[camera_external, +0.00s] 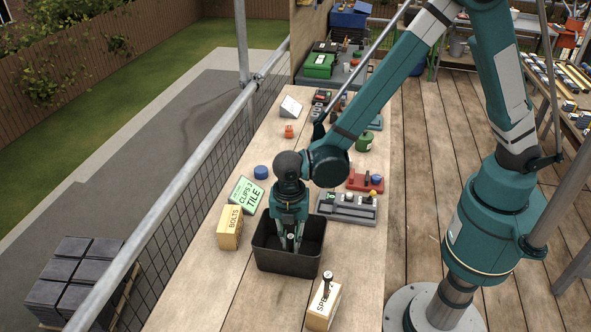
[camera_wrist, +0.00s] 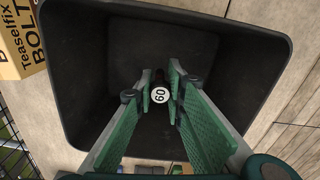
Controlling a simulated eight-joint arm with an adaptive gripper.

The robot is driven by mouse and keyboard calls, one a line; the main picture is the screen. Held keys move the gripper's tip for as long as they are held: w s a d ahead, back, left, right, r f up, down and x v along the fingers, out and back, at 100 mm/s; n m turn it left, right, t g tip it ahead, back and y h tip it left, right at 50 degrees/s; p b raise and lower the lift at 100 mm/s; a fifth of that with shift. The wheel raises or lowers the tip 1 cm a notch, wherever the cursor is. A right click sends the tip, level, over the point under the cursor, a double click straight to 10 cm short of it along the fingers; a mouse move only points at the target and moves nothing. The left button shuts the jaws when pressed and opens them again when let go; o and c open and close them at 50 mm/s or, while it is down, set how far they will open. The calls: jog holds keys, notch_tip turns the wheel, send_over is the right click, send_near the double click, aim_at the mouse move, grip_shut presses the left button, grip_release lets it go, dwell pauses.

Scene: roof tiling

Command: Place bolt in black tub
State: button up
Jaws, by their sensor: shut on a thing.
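The black tub (camera_external: 285,262) stands on the wooden bench in the external view. Its walls and dark inside fill most of the wrist view (camera_wrist: 235,60). My gripper (camera_external: 291,240) points down into the tub's opening. In the wrist view my gripper (camera_wrist: 165,90) is shut on the bolt (camera_wrist: 160,95), whose round pale head is marked 60. The bolt's shank is mostly hidden between the fingers. I cannot tell whether the bolt touches the tub floor. No other thing shows inside the tub.
A BOLTS box (camera_external: 230,228) stands close left of the tub, with a green CLIPS 2 TILE sign (camera_external: 245,194) behind it. A box (camera_external: 323,306) with a dark item on top stands in front right. A grey tray (camera_external: 347,208) lies behind right. A railing runs along the left.

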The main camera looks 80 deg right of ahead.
aim_at(290, 236)
jog(key=shift+f, duration=1.05)
jog(key=shift+f, duration=0.2)
jog(key=o, duration=0.9)
jog(key=shift+r, duration=0.1)
jog(key=shift+r, duration=0.2)
jog(key=shift+r, duration=5.95)
jog(key=shift+d+r, duration=0.1)
